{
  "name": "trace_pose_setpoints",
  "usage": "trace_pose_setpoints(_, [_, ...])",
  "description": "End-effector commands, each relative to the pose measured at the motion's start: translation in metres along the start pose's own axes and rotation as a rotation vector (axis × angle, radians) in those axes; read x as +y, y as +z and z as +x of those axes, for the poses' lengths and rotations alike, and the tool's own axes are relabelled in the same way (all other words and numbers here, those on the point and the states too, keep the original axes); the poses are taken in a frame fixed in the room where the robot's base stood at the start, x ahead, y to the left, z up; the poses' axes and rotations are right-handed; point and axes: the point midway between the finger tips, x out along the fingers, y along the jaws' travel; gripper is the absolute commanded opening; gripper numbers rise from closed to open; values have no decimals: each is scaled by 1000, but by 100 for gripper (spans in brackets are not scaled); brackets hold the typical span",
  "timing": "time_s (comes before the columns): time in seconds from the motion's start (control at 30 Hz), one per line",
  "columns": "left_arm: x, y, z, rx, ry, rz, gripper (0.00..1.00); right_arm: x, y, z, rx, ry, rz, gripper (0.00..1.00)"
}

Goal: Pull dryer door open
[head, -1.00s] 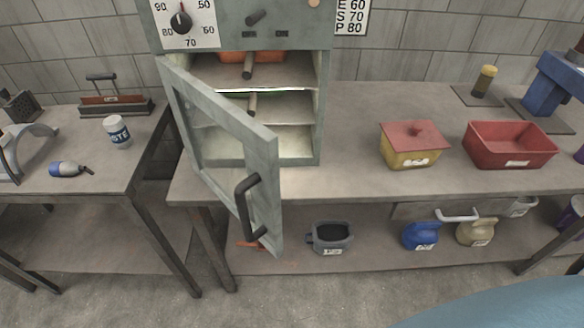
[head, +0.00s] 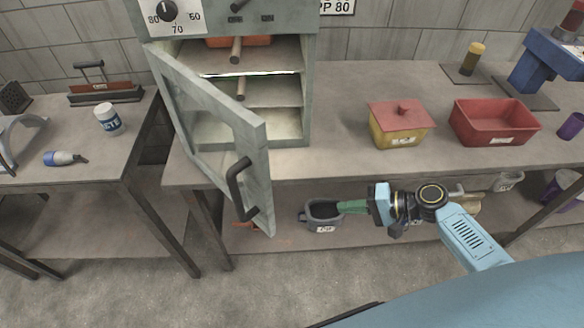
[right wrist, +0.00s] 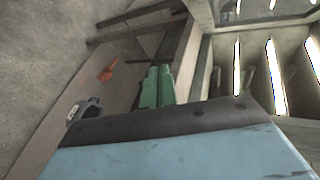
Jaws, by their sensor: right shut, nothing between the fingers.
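The dryer (head: 305,110) stands on the middle table with its door (head: 192,103) swung open toward the front left. The door has a dark curved handle (head: 239,190) near its free edge. Shelves and a rod show inside. My right gripper (head: 343,207) has green fingers, shut and empty, to the right of the handle and apart from it. In the right wrist view its green fingers (right wrist: 157,87) lie together. My left gripper is not in view.
A yellow box with red lid (head: 400,125) and a red bin (head: 495,122) sit on the tabletop right of the dryer. A grey container (head: 320,216) stands on the lower shelf behind my right fingers. A side table (head: 85,165) stands at left.

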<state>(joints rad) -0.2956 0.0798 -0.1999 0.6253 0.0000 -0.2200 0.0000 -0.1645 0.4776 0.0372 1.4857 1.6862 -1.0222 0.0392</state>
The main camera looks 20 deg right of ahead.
Motion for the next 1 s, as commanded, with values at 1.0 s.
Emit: trace_pose_setpoints(1.0, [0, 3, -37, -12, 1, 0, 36, -218, 59, 31, -251, -428, -91, 0])
